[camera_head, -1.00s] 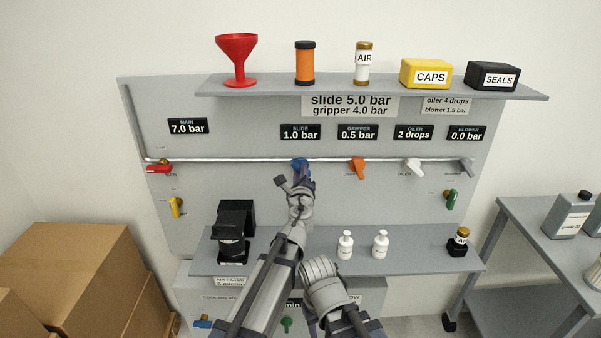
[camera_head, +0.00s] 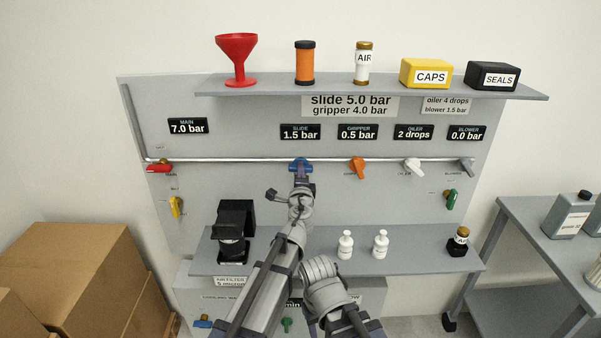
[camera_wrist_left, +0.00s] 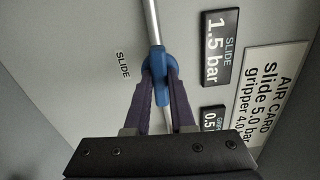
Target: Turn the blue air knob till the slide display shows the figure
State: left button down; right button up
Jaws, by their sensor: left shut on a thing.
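The blue air knob (camera_head: 301,165) sits on the horizontal pipe under the slide display (camera_head: 300,132), which reads 1.5 bar. My left gripper (camera_head: 301,181) is at the knob from below. In the left wrist view its fingers (camera_wrist_left: 161,95) close on both sides of the blue knob (camera_wrist_left: 158,66). The slide display also shows there (camera_wrist_left: 220,47). The card on the panel (camera_head: 350,105) reads slide 5.0 bar, gripper 4.0 bar. My right arm shows low in the middle of the head view, and its fingertips cannot be made out.
An orange knob (camera_head: 357,168) and a white knob (camera_head: 413,167) sit to the right on the same pipe (camera_head: 230,160). A red handle (camera_head: 159,168) is at the left. The lower shelf (camera_head: 410,262) holds a black device (camera_head: 235,230) and small bottles (camera_head: 345,245).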

pick_arm(q)
jog(key=shift+s+n, duration=0.1)
jog(key=shift+n, duration=11.9)
jog(key=c, duration=0.8)
grip_release()
jog(key=shift+o, duration=0.2)
jog(key=s, duration=0.7)
jog(key=shift+s, duration=0.35)
pick_arm(e)
jog(key=shift+s+d, duration=0.7)
jog(key=shift+s, duration=0.2)
